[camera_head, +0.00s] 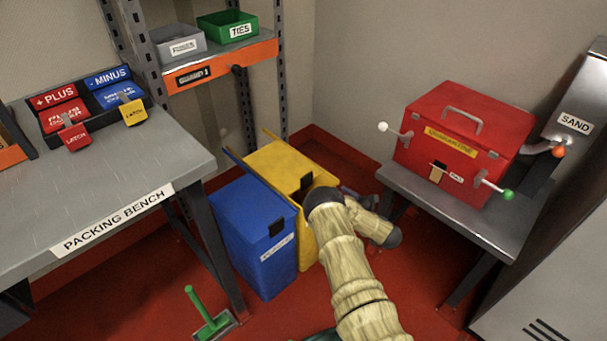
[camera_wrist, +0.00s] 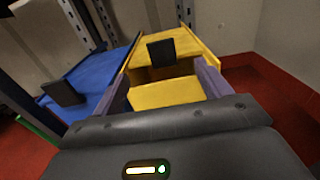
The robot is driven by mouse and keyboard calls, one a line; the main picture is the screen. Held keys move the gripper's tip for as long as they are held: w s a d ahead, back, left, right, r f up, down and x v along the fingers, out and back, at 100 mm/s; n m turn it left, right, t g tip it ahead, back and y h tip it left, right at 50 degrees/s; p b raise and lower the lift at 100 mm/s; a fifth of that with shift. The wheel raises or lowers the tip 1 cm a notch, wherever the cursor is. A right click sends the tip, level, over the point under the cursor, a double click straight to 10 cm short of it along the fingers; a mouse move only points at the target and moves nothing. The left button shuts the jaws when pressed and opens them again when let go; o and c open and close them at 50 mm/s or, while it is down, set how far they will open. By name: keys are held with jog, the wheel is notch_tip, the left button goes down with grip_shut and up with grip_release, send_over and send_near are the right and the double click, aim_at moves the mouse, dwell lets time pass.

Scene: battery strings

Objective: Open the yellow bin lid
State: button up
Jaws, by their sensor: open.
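The yellow bin (camera_head: 307,238) stands on the floor beside the blue bin, partly hidden by my arm in the head view. The arm mostly hides the gripper in the head view.
The blue bin (camera_head: 250,240) stands close on the left. A red box (camera_head: 458,140) sits on a grey table (camera_head: 470,220) at right. A shelf rack stands behind the bins.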

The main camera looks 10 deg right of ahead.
aim_at(308, 176)
jog(key=b+x, duration=0.9)
jog(key=x, duration=0.8)
jog(key=shift+w+a, duration=0.15)
